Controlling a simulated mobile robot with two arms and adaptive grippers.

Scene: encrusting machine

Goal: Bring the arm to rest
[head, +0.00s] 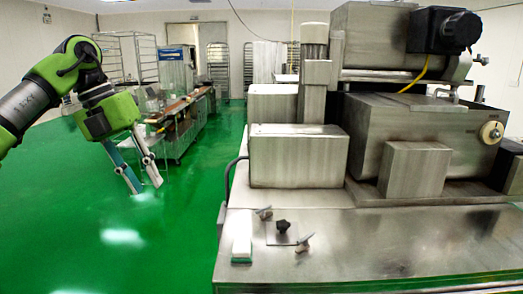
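My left arm comes in from the left, with a green and black wrist. Its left gripper (147,186) hangs down over the green floor, to the left of the machine and clear of it. Its two long fingers are spread apart, and nothing shows between them. My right gripper is out of view. The steel encrusting machine (298,156) fills the right half of the view.
On the machine's steel table (380,245) lie a white block (242,237), a dark knob (283,226) and two small metal fittings (264,212) (303,243). A long bench (185,115) and wire racks (217,68) stand behind. The green floor (80,240) at left is clear.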

